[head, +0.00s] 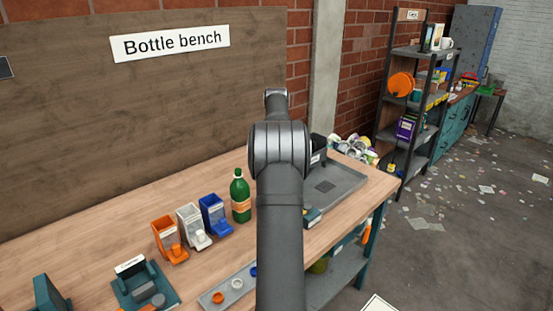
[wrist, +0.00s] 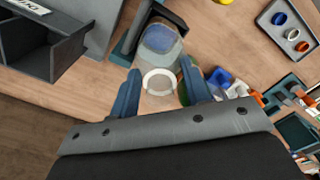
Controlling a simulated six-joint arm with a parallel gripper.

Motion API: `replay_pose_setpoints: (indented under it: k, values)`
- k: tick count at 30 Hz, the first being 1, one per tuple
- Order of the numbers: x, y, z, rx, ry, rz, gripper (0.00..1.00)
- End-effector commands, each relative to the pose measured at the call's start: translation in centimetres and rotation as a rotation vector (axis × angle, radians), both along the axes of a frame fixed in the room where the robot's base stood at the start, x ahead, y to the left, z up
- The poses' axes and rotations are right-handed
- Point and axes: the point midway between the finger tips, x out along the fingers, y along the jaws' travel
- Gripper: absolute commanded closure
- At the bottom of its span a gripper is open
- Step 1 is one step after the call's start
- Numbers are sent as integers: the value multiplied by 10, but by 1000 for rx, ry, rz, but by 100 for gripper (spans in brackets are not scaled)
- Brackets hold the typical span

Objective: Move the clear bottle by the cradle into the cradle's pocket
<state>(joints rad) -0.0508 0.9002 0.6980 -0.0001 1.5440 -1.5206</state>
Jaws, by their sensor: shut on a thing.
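In the wrist view my gripper (wrist: 161,92) has its two blue fingers on either side of the clear bottle (wrist: 158,62) and is shut on it. The bottle is see-through, with a bluish patch at its far end and a white ring at the near end, between the fingers. A dark teal piece (wrist: 127,44), which looks like part of the cradle, lies right beside and behind the bottle; its pocket is mostly hidden. In the head view my arm hides the gripper and bottle; a teal edge (head: 313,216) shows just right of the arm.
A green bottle (head: 240,197) stands left of my arm, beside blue (head: 213,214), white (head: 192,227) and orange (head: 169,239) bins. A grey tray (head: 347,181) and a dark labelled box (wrist: 42,40) are near. A tray of caps (wrist: 291,33) lies toward the front.

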Motion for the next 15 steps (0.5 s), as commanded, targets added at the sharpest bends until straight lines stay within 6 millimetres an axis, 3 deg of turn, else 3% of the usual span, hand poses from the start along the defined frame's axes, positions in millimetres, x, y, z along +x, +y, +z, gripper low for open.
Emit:
replay_pose_setpoints:
  k: [15]
  values:
    - [0,0,-13,0,1,0,100]
